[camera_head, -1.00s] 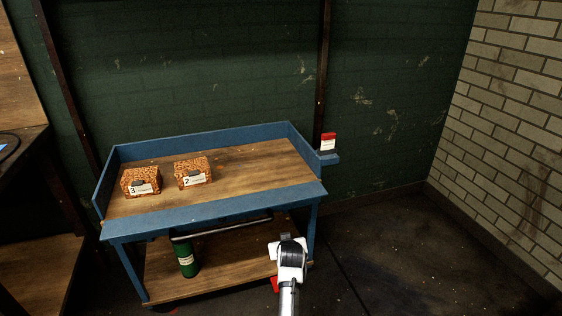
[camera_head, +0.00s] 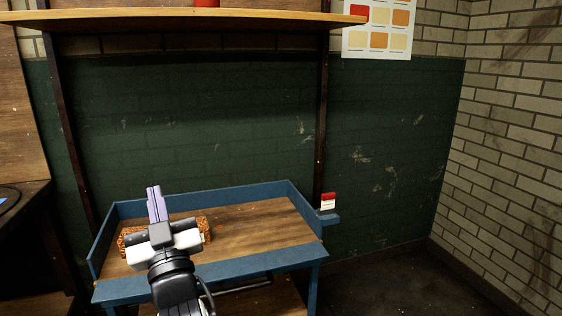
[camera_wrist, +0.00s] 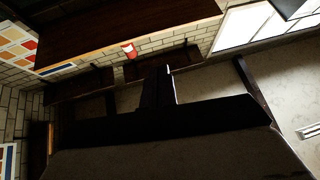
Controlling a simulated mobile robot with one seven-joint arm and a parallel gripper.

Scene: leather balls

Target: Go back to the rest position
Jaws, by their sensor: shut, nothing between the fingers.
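My gripper (camera_head: 156,204) is in the head view, raised in front of the left half of the blue-edged workbench (camera_head: 265,213). Its two purple fingers point up and are shut together with nothing between them. Behind it, parts of the brown speckled boxes (camera_head: 205,228) show on the bench top; the gripper hides most of them and their labels. In the wrist view the dark shut fingers (camera_wrist: 157,88) stand in the middle against a shelf and wall.
A wooden shelf (camera_head: 250,19) runs above the bench, with a red object (camera_head: 206,3) on it. A red and white box (camera_head: 328,201) sits on a small blue ledge at the bench's right. A colour chart (camera_head: 378,28) hangs on the wall. Floor is clear at right.

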